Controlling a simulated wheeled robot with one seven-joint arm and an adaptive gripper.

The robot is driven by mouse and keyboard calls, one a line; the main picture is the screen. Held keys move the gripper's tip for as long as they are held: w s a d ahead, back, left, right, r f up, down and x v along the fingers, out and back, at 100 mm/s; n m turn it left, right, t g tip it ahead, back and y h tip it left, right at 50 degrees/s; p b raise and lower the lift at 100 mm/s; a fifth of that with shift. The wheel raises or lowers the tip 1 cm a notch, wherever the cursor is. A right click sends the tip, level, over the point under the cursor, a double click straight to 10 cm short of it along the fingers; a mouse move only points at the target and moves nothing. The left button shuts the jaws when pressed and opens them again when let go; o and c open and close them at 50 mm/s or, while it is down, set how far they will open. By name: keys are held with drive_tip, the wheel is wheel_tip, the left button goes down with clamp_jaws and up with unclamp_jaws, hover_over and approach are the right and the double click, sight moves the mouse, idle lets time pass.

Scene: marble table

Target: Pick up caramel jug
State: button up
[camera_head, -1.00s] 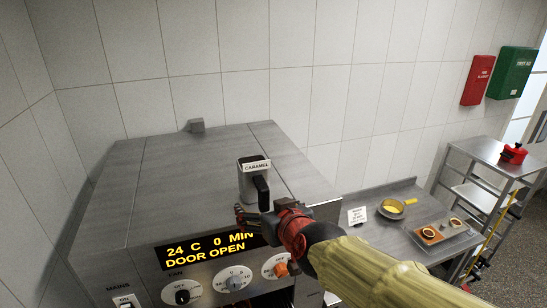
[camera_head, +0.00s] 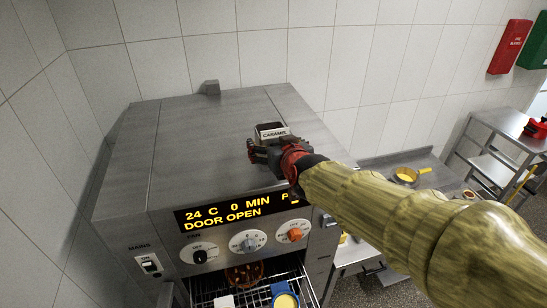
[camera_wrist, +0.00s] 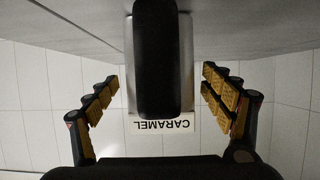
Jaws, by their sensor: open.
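The caramel jug (camera_head: 272,127) is metal with a dark handle and a white label reading CARAMEL. It stands on top of the steel oven (camera_head: 165,150). In the head view my gripper (camera_head: 264,151) is in front of it and hides its lower part and handle. In the wrist view, which is upside down, the jug's black handle (camera_wrist: 157,60) lies between the two open sets of yellow-padded fingers (camera_wrist: 160,85), with clear gaps on both sides. Whether anything touches the jug cannot be told.
The oven front has a lit display (camera_head: 228,212) reading DOOR OPEN, and knobs. Below, a rack (camera_head: 262,298) holds several items. A small grey block (camera_head: 211,88) sits at the oven top's back. A side table at right bears a yellow pan (camera_head: 405,175). The oven top's left is clear.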

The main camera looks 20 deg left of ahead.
drive_tip(key=shift+w+a, duration=0.15)
drive_tip(key=shift+w, duration=0.15)
drive_tip(key=shift+s, duration=0.15)
drive_tip(key=shift+c, duration=0.2)
drive_tip(key=shift+c, duration=0.7)
drive_tip(key=shift+c, duration=0.7)
drive_tip(key=c, duration=1.2)
drive_tip(key=shift+r, duration=0.2)
